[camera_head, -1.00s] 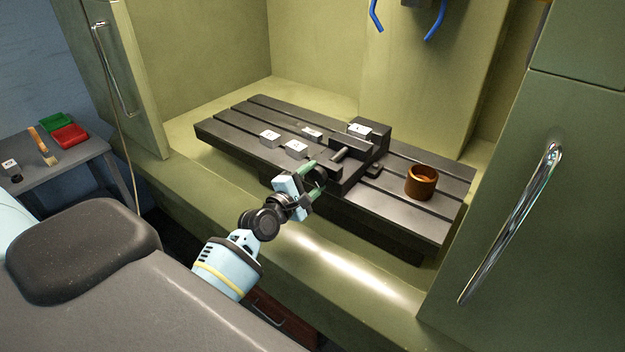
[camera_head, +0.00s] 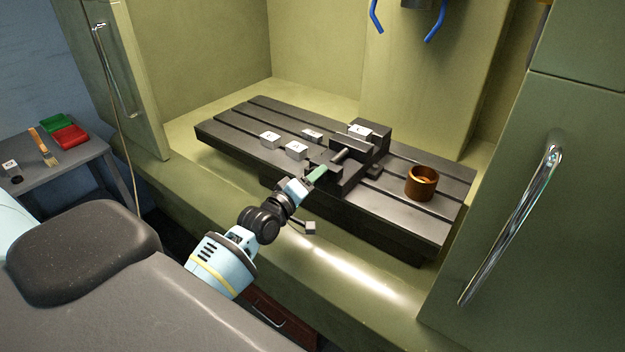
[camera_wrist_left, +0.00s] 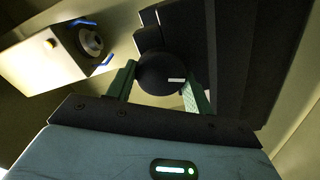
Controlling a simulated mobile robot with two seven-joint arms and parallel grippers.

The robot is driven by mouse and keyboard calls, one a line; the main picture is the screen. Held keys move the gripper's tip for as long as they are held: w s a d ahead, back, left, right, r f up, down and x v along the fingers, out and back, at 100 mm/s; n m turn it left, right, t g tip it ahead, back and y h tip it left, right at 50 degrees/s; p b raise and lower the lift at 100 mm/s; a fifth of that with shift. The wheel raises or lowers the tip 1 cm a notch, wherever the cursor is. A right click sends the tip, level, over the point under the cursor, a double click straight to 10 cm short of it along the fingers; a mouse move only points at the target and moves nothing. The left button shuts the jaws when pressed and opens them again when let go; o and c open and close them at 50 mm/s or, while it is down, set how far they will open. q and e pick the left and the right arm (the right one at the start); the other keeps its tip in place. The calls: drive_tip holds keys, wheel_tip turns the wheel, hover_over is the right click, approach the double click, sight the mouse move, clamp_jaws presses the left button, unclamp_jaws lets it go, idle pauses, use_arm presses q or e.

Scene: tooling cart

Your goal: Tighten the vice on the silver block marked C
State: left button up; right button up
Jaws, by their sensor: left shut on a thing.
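The dark vice (camera_head: 352,163) stands on the slotted table, with its screw rod showing between its parts. A silver block with a white label (camera_head: 360,131) sits at its far end by the jaws; the letter is too small to read, and I cannot tell whether both jaws touch it. My left gripper (camera_head: 317,174) is at the vice's near end. In the left wrist view its green fingers are shut on a round black knob (camera_wrist_left: 162,72) with a white mark, one finger on each side. My right gripper is not in view.
Several labelled silver blocks (camera_head: 295,149) lie on the slotted table (camera_head: 235,127), left of the vice. A brown cup (camera_head: 421,183) stands right of it. A machine door with a chrome handle (camera_head: 510,225) is at the right. A side table (camera_head: 80,165) holds green and red trays.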

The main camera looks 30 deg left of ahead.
use_arm(q)
drive_tip(key=n, duration=0.5)
drive_tip(key=shift+f, duration=0.1)
idle(5.8)
